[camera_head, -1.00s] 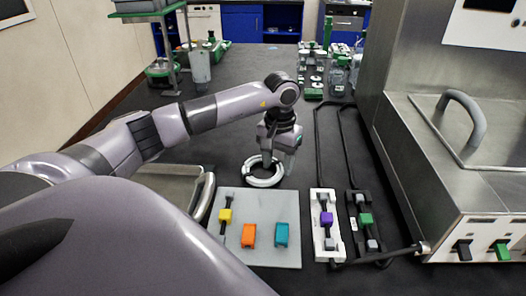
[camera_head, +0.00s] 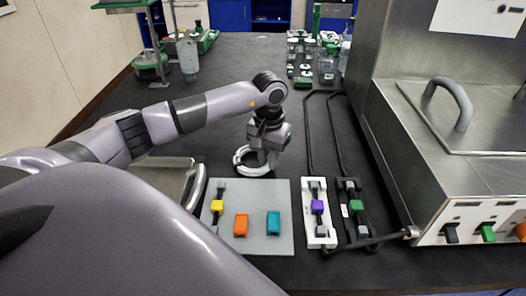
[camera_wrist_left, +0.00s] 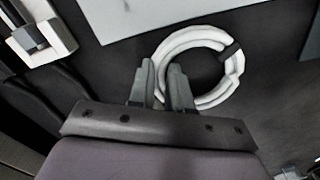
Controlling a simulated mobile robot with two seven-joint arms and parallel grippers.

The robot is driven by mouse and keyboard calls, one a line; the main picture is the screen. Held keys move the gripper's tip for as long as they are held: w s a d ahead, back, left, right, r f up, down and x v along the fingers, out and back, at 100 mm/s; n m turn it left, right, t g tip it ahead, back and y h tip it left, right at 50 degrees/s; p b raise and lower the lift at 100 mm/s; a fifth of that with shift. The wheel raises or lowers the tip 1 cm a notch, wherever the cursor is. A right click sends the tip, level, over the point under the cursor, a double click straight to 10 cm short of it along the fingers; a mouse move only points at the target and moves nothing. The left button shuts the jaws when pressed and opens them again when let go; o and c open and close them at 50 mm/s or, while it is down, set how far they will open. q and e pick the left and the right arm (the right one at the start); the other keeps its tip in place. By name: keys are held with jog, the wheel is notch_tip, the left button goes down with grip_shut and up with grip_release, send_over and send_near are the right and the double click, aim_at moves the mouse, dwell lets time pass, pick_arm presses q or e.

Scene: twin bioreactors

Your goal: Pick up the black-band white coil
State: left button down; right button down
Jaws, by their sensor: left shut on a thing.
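The white coil (camera_head: 252,173) is a ring, near the far edge of a grey plate in the head view. In the left wrist view the coil (camera_wrist_left: 195,34) shows a black band (camera_wrist_left: 230,50) on its right side. My left gripper (camera_head: 267,157) points down at the coil's right side. In the wrist view my left gripper (camera_wrist_left: 162,78) is shut on the coil's near-left part, opposite the black band. The coil looks at about table height; I cannot tell whether it is clear of the table. My right gripper is not in view.
The grey plate (camera_head: 262,188) carries yellow, orange and teal blocks. A white strip (camera_head: 312,188) with a purple block and a black strip with a green block stand to its right. A steel machine (camera_head: 450,190) bounds the right side.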

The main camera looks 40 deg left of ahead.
pick_arm(q)
notch_tip(320, 180, up, 20)
dwell(0.4)
jog(key=shift+f, duration=0.1)
